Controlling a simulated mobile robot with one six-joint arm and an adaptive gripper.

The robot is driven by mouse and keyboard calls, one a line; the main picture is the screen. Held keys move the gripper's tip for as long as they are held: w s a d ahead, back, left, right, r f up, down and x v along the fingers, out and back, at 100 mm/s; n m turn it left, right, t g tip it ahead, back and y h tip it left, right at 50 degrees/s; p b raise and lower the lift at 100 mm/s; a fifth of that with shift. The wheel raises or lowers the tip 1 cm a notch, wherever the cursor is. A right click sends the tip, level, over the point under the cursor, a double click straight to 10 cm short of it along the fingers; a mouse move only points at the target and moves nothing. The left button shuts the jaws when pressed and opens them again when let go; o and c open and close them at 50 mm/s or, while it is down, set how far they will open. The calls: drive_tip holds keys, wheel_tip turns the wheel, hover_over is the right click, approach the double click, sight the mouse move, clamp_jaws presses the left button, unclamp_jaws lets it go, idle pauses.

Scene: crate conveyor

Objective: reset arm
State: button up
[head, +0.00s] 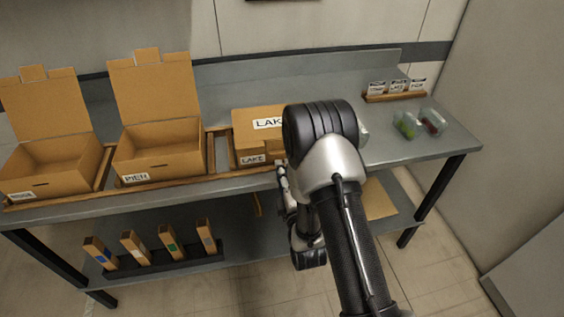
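My arm (345,200) rises from the bottom right and bends in front of the table. Its end hangs low at the table's front edge, by the closed LAKE box. Only part of my gripper (284,183) seems to show there, small and mostly hidden by my arm links. I cannot tell its finger opening or whether it holds anything. The closed LAKE box (244,135) sits on the wooden rails, with labels on its top and front. My arm covers its right side.
An open PIER box (158,165) and another open box (45,180) stand on the rails at left. Clear containers (407,125) with green and dark contents and a card rack (395,94) stand at right. Several coloured-label files (168,243) stand on the lower shelf.

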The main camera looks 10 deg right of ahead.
drive_tip(key=shift+s, duration=0.95)
drive_tip(key=w+r+m+g, duration=0.3)
drive_tip(key=r+m, duration=0.1)
drive_tip(key=r, duration=0.2)
drive_tip(key=s+r+m+g, duration=0.4)
drive_tip(key=s+r+m, duration=0.1)
drive_tip(key=r, duration=0.2)
drive_tip(key=s+r+m+g, duration=0.2)
drive_tip(key=s+m+g, duration=0.1)
drive_tip(key=s, duration=1.1)
drive_tip(key=s+r+m+g, duration=0.3)
drive_tip(key=s+m, duration=0.3)
drive_tip(key=s, duration=0.9)
drive_tip(key=shift+r+g, duration=0.2)
drive_tip(key=shift+g, duration=0.2)
